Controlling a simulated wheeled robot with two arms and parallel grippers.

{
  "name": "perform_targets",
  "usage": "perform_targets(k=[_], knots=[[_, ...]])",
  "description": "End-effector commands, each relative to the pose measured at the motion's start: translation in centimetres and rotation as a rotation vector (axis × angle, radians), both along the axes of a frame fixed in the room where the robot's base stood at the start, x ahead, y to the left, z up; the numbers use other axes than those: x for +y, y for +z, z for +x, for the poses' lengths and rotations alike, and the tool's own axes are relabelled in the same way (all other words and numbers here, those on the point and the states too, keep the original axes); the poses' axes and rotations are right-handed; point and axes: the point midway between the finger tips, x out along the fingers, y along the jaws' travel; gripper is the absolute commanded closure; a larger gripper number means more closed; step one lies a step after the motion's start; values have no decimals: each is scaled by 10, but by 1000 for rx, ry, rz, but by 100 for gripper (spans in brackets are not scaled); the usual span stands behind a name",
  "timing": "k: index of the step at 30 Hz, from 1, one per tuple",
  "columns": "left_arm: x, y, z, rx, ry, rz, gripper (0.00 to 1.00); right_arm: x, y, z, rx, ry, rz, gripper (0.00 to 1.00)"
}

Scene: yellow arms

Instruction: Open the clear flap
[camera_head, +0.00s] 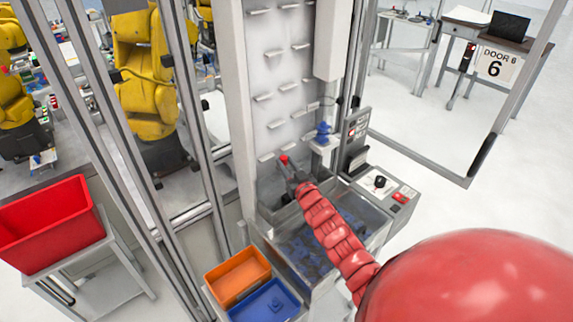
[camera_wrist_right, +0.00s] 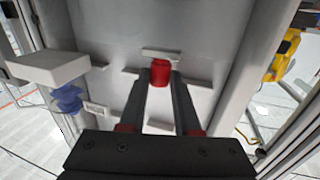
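The clear flap seems to be the see-through grey cover (camera_head: 305,256) over a bin of blue parts at the foot of the white machine. Its edges and whether it is raised are hard to tell, and my red right arm crosses in front of it. My right gripper (camera_head: 288,166) is at the white pegged panel, above the far side of the bin and apart from the cover. In the right wrist view its two grey fingers close in on a small red piece (camera_wrist_right: 160,73), which sits between the fingertips. My left gripper is not in view.
The white panel (camera_head: 283,75) with several small ledges rises behind the gripper. A blue part (camera_head: 322,130) stands on a ledge to the right, near a control box (camera_head: 383,186). Orange (camera_head: 238,276) and blue (camera_head: 265,303) trays sit at the front left. Metal posts stand left.

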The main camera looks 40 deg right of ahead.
Motion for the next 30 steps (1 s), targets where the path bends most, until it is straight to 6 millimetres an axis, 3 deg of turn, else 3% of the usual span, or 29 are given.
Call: perform_targets(k=[1, 4, 30], knots=[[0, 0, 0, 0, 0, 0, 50, 0, 0, 0, 0, 1, 0, 85], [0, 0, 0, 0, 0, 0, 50, 0, 0, 0, 0, 1, 0, 100], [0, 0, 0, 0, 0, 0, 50, 0, 0, 0, 0, 1, 0, 100]])
